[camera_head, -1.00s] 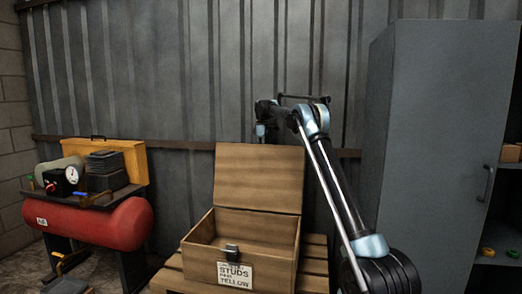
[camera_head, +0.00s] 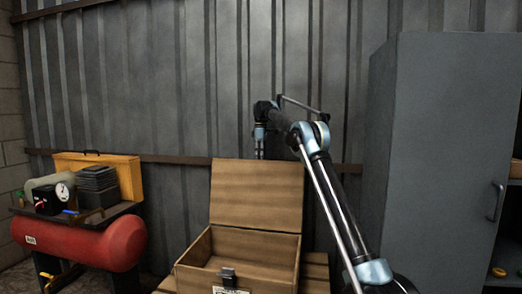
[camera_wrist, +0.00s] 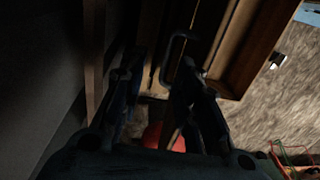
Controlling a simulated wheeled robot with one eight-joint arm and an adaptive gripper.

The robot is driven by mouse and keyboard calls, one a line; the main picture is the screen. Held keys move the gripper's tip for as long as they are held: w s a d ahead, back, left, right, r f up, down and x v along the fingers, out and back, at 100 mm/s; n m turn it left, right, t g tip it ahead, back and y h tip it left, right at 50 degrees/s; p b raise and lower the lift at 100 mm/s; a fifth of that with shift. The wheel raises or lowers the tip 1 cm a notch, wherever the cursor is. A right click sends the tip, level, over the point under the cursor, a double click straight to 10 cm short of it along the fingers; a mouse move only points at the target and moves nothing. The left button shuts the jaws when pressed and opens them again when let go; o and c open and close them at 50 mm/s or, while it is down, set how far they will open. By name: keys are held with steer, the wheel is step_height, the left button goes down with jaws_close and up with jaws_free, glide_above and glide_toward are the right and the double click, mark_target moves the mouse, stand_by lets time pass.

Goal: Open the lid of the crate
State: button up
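The wooden crate (camera_head: 268,247) stands in the lower middle of the head view, with a metal latch (camera_head: 228,276) on its front. Its lid (camera_head: 257,194) stands upright at the back edge, and the crate's top is open. My arm reaches over to behind the lid, and its end is hidden there in the head view. In the wrist view my gripper (camera_wrist: 160,90) shows two dark fingers spread apart, with no object clearly held between them. A dark bent handle (camera_wrist: 174,55) and brown wooden surfaces lie just beyond the fingers; I cannot tell which part they belong to.
A red compressor (camera_head: 85,244) with a yellow case (camera_head: 128,174) on top stands at the left. A grey cabinet (camera_head: 432,150) stands at the right. The crate sits on a wooden pallet (camera_head: 316,272). A corrugated metal wall (camera_head: 180,90) is close behind.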

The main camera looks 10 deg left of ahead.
steer(key=shift+s+a+r, duration=0.1)
steer(key=shift+s+r, duration=0.1)
steer(key=shift+r, duration=1.2)
steer(key=shift+s+r, duration=0.2)
steer(key=shift+r, duration=1.2)
